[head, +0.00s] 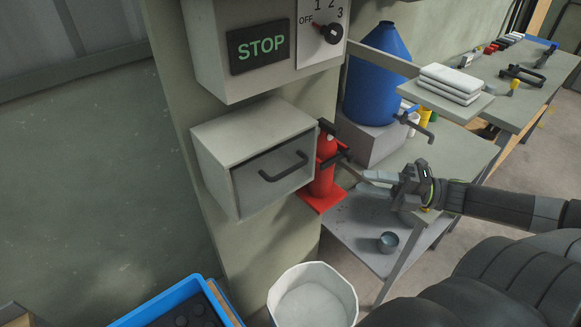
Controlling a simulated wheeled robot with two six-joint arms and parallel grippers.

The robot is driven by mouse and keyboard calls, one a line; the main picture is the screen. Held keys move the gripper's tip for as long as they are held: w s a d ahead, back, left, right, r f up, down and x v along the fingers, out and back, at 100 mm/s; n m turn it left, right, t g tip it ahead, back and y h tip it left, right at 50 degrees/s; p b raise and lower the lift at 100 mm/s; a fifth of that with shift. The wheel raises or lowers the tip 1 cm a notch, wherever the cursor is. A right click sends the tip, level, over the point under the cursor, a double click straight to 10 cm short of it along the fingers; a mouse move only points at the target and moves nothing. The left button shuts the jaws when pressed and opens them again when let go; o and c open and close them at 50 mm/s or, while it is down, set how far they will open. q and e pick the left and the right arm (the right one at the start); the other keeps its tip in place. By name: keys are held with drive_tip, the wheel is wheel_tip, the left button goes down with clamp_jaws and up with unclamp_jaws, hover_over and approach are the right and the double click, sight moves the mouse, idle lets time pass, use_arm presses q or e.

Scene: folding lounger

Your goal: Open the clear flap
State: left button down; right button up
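A grey box (228,142) is fixed to the wall pillar below the STOP panel. Its front flap (262,187) looks see-through, with the dark inside partly showing, and appears closed. A dark bar handle (283,167) sits on the flap. My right gripper (362,180) is to the right of the box, beyond the red fire extinguisher in the picture, and apart from the handle. Its fingers point left and look parted, with nothing seen between them. My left gripper is out of view.
A workbench (452,150) with a blue drum (375,80) is behind my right gripper. A white bin (313,298) and a blue crate (160,307) are below. Space before the flap looks clear.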

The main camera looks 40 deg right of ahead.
drive_tip(key=b, duration=0.2)
approach(292, 168)
drive_tip(key=f+x, duration=0.1)
drive_tip(key=x, duration=0.4)
drive_tip(key=shift+p+x, duration=0.45)
drive_tip(key=shift+x, duration=2.15)
drive_tip(key=shift+r, duration=0.2)
clamp_jaws()
